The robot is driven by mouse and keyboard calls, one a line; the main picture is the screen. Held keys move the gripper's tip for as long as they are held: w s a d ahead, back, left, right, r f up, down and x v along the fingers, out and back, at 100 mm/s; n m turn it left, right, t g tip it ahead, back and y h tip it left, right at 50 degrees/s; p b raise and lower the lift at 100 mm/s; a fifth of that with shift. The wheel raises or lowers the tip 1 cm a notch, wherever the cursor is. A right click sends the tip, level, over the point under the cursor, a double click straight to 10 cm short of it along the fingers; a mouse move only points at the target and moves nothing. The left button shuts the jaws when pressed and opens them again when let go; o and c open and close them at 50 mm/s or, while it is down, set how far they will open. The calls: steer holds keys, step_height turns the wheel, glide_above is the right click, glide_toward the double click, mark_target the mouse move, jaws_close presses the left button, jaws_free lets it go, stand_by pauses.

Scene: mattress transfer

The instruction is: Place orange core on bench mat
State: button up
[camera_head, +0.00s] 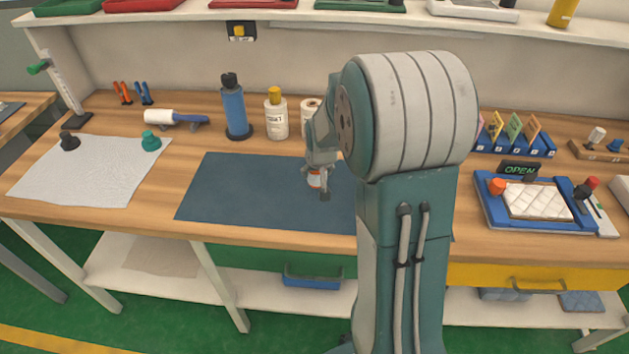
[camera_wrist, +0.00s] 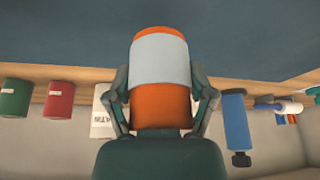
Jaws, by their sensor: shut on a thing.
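The orange core (camera_wrist: 162,107) is a short orange cylinder with a pale band around its middle. In the wrist view it sits between the two fingers of my gripper (camera_wrist: 161,98), which is shut on it. I cannot tell whether the core touches the mat. My arm hides the mat's right part.
A blue bottle (camera_head: 235,108) and a white bottle with a yellow cap (camera_head: 276,115) stand behind the mat. A pale cloth (camera_head: 90,175) with a black and a green knob lies at left. A blue tray (camera_head: 530,222) with a quilted white pad is at right.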

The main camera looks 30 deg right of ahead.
mark_target(315, 190)
steer(key=shift+w+a+f, duration=0.1)
steer(key=shift+w+f, duration=0.1)
steer(key=shift+f, duration=0.05)
step_height(315, 190, down, 4)
steer(key=shift+w+r, duration=0.15)
steer(key=shift+r, duration=0.1)
steer(key=o, duration=1.2)
steer(key=shift+r, duration=0.15)
steer(key=v, duration=1.2)
steer(key=s+a+r+n, duration=0.1)
steer(key=s+a+r, duration=0.2)
steer(key=s, duration=0.4)
steer(key=s+a+r+n+y, duration=0.1)
steer(key=s+a+r, duration=0.2)
steer(key=s+a, duration=0.3)
steer(key=s+a+r+n+t, duration=0.1)
steer(key=s+a+r, duration=0.2)
steer(key=s+a, duration=0.2)
steer(key=s, duration=0.3)
steer(key=shift+r+n, duration=0.35)
steer(key=shift+n, duration=0.05)
